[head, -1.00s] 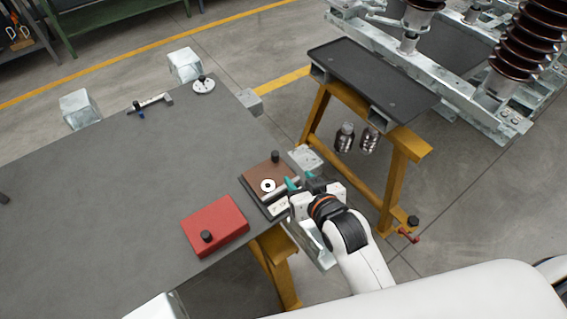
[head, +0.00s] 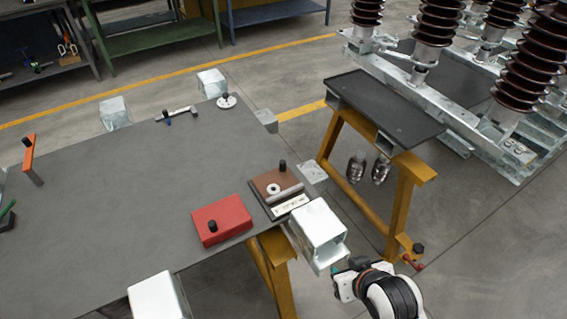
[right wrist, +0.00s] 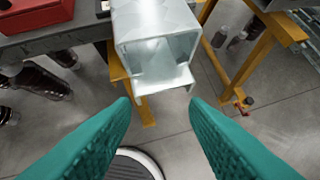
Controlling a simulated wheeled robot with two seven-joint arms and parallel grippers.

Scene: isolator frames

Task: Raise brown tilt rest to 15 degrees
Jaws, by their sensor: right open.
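The brown tilt rest (head: 268,179) sits at the table's right corner in the head view. Its brown plate carries a black knob (head: 283,166), a pale ring (head: 273,188) and a grey bar along its near side. A white marked strip (head: 291,206) shows on its near edge. The plate looks low on its dark base; I cannot read an angle. My right gripper (head: 336,271) is beyond the table's edge, below and right of the rest, apart from it. In the right wrist view its teal fingers (right wrist: 160,110) are spread and empty. My left gripper is out of view.
A galvanised square tube (head: 318,228) stands at the table corner between my right gripper and the rest. A red block (head: 222,218) with a black knob lies left of the rest. A yellow trestle (head: 398,205) stands to the right. The table's middle is clear.

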